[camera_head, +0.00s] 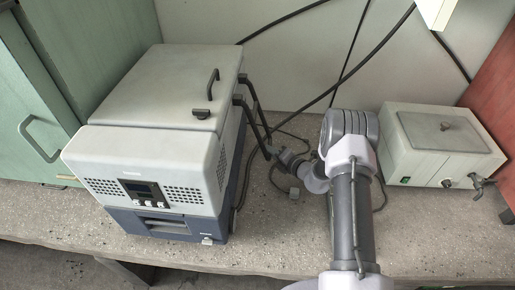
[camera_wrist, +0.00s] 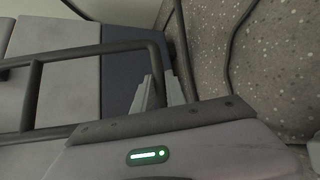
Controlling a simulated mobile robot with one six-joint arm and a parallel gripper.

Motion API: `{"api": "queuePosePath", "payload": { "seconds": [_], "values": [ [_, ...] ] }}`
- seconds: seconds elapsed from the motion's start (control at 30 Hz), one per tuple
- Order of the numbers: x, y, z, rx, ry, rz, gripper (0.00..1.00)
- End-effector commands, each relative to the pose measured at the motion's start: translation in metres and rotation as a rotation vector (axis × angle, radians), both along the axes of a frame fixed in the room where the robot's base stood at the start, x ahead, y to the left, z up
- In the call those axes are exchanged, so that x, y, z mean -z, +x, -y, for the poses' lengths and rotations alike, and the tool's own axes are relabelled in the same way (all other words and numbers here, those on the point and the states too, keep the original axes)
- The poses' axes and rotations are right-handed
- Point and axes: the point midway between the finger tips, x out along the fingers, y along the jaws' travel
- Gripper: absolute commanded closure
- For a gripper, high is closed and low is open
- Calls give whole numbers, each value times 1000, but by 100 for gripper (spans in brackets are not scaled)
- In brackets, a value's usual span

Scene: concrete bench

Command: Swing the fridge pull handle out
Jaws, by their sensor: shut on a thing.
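The fridge (camera_head: 160,140) is a pale grey box with a blue lower part, standing on the bench at the left. Its pull handle (camera_head: 257,108) is a dark bar frame on the right side, angled out from the body and down to the right. My gripper (camera_head: 281,156) is at the handle's lower outer end. In the wrist view, the dark handle (camera_wrist: 100,49) runs across the picture beside the fridge's side wall, and my gripper (camera_wrist: 158,90) is shut on its end bar. The exact contact is partly hidden by the fingers.
A white box with a lid and taps (camera_head: 440,145) stands to the right of my arm. Black cables lie on the bench (camera_head: 265,235) and run up the back wall. A green cabinet (camera_head: 35,110) is at the left. Bench space in front of the fridge's right side is clear.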

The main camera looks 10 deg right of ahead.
Motion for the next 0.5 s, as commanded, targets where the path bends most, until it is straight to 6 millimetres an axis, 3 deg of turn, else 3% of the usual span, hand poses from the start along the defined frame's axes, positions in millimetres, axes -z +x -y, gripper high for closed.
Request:
{"api": "queuePosePath", "payload": {
  "seconds": [0.03, 0.2, 0.5],
  "values": [
    [-12, -4, 12, 3, -36, -14, 100],
    [-31, -15, 45, 1, -172, -58, 100],
    [-63, -29, 87, 0, -360, -118, 100]
  ]
}}
